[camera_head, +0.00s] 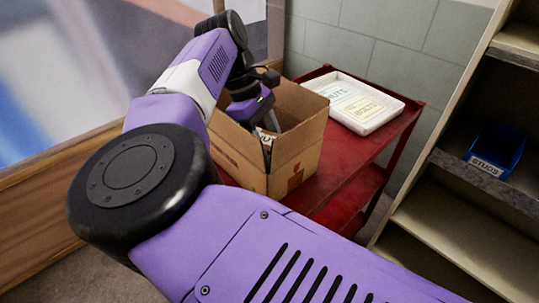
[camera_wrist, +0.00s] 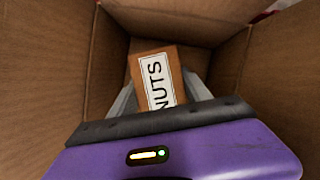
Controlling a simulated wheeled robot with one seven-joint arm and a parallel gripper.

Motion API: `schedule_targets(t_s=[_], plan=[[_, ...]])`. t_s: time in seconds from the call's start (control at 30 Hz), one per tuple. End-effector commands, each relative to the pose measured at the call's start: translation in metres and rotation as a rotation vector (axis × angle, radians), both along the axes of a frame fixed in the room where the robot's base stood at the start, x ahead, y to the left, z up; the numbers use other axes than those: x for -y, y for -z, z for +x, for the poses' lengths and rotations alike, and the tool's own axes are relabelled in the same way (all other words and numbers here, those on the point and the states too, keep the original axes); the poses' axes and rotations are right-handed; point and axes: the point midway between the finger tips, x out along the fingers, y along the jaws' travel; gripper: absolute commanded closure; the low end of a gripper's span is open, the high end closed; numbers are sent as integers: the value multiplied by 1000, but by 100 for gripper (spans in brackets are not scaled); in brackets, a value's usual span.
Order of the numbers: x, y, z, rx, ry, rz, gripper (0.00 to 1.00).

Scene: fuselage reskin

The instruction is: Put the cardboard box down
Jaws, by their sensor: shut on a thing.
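A small brown cardboard box (camera_wrist: 146,62) with a white NUTS label sits between the fingers of my gripper (camera_wrist: 158,92) in the wrist view. My gripper is shut on it and reaches down into a large open carton (camera_wrist: 60,70). In the head view the carton (camera_head: 297,153) stands on a red cart, and my gripper (camera_head: 268,126) is inside its opening. I cannot tell whether the small box touches the carton's floor.
The red cart (camera_head: 352,152) also holds a white tray (camera_head: 388,113) with NUTS and BOLTS labels, right of the carton. A shelf unit (camera_head: 450,215) stands at the right, with a blue STUDS bin (camera_head: 497,148). A tiled wall (camera_head: 370,40) is behind the cart.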

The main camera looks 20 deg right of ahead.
Motion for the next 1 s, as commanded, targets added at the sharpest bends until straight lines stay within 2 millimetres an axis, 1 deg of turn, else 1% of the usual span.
schedule_targets(t_s=[0.1,0.2,0.6,0.63,0.7,0.73,1.0], plan=[[1,18,0,-2,-1,-2,100],[0,30,0,-2,0,-1,100],[0,36,0,0,1,-2,100],[0,37,0,-1,0,-1,42],[0,36,0,-1,0,-1,28],[0,36,0,-1,0,-1,22],[0,36,0,-1,0,-1,22]])
